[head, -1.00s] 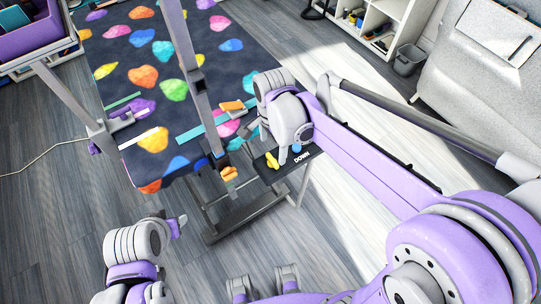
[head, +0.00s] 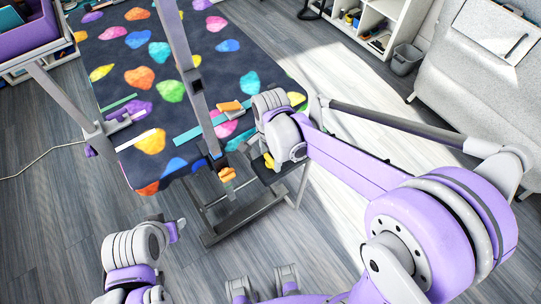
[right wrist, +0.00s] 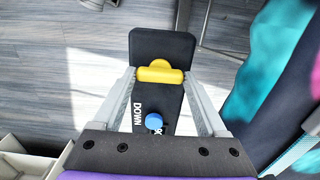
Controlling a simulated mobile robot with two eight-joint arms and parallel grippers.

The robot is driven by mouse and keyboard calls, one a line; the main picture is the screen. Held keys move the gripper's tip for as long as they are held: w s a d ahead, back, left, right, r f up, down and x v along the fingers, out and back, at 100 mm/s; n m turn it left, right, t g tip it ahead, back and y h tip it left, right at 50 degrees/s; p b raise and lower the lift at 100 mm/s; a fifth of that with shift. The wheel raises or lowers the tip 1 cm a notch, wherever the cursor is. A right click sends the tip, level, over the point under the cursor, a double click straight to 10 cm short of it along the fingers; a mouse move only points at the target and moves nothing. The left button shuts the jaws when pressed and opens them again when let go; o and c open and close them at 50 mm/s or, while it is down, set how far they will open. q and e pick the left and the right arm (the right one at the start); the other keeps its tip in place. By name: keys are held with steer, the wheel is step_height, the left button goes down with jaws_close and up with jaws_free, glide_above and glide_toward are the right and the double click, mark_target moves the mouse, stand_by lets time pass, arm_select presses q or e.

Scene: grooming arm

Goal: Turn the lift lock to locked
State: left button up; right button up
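The lift lock looks to be the yellow knob with a crossbar (right wrist: 160,74) on a black panel (right wrist: 161,45). In the right wrist view the crossbar lies across the panel, left to right. A blue round button (right wrist: 154,121) and white "DOWN" lettering are nearer the wrist. My right gripper (right wrist: 160,71) is open, its fingertips at either end of the crossbar; I cannot tell whether they touch it. In the head view my right gripper (head: 270,158) covers much of the panel and hides the button. My left gripper (head: 174,230) is low at the left, away from the panel; its opening is unclear.
The grooming table (head: 245,62) with a dark, colourful spotted top stands beside the panel. A grey upright post (head: 190,75) rises in front of it. A white shelf (head: 385,22), a grey bin (head: 405,60) and a pale sofa-like block (head: 470,75) are at the right.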

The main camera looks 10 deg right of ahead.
steer(key=c, duration=0.5)
steer(key=shift+n, duration=0.3)
steer(key=n, duration=0.2)
steer(key=shift+n+b, duration=0.3)
steer(key=n, duration=0.3)
steer(key=shift+n+b, duration=0.3)
steer(key=n, duration=0.5)
steer(key=shift+b, duration=0.3)
steer(key=n, duration=0.6)
